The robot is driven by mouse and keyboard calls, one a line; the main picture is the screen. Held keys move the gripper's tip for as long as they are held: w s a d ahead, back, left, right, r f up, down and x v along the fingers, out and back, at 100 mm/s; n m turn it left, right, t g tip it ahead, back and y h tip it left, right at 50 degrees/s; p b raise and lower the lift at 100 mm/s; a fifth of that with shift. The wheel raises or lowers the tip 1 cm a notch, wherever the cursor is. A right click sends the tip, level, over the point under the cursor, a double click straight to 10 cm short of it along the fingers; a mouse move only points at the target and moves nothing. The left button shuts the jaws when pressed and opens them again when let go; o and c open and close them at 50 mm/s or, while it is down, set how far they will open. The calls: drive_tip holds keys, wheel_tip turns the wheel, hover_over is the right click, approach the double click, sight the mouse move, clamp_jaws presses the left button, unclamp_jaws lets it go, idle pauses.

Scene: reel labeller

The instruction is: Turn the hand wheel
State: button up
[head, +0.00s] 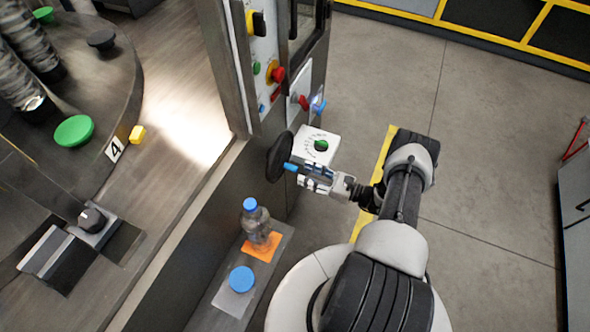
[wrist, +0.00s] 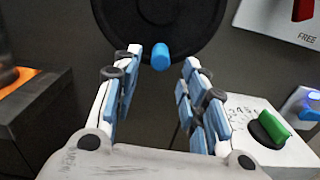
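The hand wheel (head: 279,157) is a black disc on the side of the machine cabinet, with a blue handle knob (head: 291,167) sticking out from it. In the wrist view the wheel (wrist: 205,22) fills the top middle, and its blue knob (wrist: 161,56) shows between my fingertips. My gripper (head: 304,172) is close in front of the wheel. In the wrist view its fingers (wrist: 164,62) are spread apart, one on each side of the knob, with gaps visible on both sides. I cannot tell how deep the knob sits between them.
A white dial box with a green knob (head: 321,145) is close beside my gripper; it also shows in the wrist view (wrist: 268,130). Below, a shelf (head: 277,235) carries a bottle (head: 256,222) and a blue disc (head: 241,279). Red and yellow controls (head: 275,72) are on the cabinet above.

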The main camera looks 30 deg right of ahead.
sight(295, 170)
drive_tip(key=x, duration=0.5)
drive_tip(key=shift+w+a, duration=0.1)
drive_tip(key=shift+a, duration=0.05)
drive_tip(key=shift+c, duration=0.5)
clamp_jaws()
